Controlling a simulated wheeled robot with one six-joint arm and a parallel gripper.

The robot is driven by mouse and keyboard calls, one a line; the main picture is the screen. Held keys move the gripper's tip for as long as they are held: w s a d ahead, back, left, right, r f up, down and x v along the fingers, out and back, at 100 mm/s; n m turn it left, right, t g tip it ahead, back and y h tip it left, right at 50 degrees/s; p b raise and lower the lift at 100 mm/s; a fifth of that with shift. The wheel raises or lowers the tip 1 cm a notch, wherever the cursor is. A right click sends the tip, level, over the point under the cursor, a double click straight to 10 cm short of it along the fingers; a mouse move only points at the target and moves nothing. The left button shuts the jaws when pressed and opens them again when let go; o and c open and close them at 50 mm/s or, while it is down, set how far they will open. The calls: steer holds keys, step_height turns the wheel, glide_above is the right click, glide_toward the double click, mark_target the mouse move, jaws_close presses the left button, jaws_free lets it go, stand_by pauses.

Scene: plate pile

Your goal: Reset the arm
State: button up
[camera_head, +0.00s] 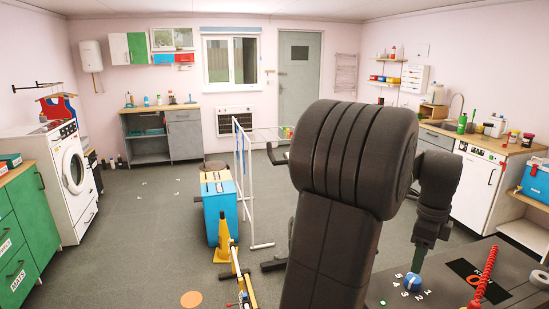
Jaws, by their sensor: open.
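My dark arm rises large in the right half of the head view, with a thick rounded joint hiding much of the room behind it. Its far end bends down at the right, where my gripper (419,256) points downward, small and dark. It is open, though its fingers are hard to make out. Nothing can be seen held in it. Just below it in the picture is a blue knob (412,283) on a dark surface with white numbers around it. I cannot tell whether the gripper touches the knob.
A washing machine (73,165) and green drawers (30,225) line the left. Left-centre floor is mostly clear.

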mark_target(414, 278)
step_height(414, 278, down, 6)
steer(key=shift+f, duration=0.25)
steer(key=n, duration=0.4)
steer(key=shift+n+b, duration=0.4)
steer(key=n+b, duration=0.1)
steer(key=n, duration=0.4)
steer(key=n+b, duration=0.3)
steer(key=n, duration=0.4)
steer(key=shift+r+n+b, duration=0.1)
steer(key=shift+n+b, duration=0.75)
steer(key=shift+n, duration=0.45)
steer(key=shift+r, duration=0.1)
